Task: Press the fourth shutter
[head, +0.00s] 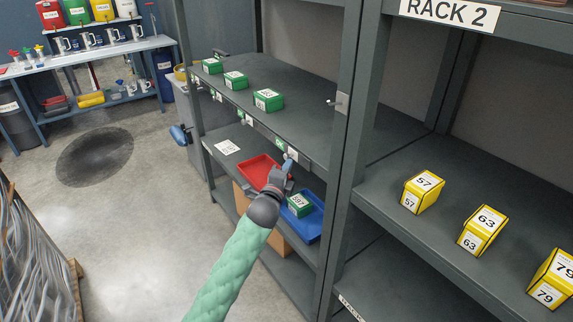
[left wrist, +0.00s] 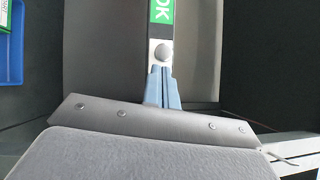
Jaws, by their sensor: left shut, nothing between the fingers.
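A row of small green and white shutters with round grey knobs runs along the front edge of the upper shelf. The one nearest my gripper (head: 281,144) is at the right end of the row. In the left wrist view it shows as a green label reading "OK" (left wrist: 161,14) above a grey round knob (left wrist: 163,52). My left gripper (head: 289,164) is shut and empty, with its blue fingertips just in front of this shutter. In the left wrist view the fingertips (left wrist: 162,72) lie just below the knob; I cannot tell whether they touch it.
Several green boxes (head: 268,100) stand on the upper shelf. Below are a red tray (head: 257,168) and a blue tray (head: 309,232) holding a green box (head: 299,204). A shelf post (head: 340,130) stands right of my gripper. Yellow boxes (head: 423,192) sit on Rack 2.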

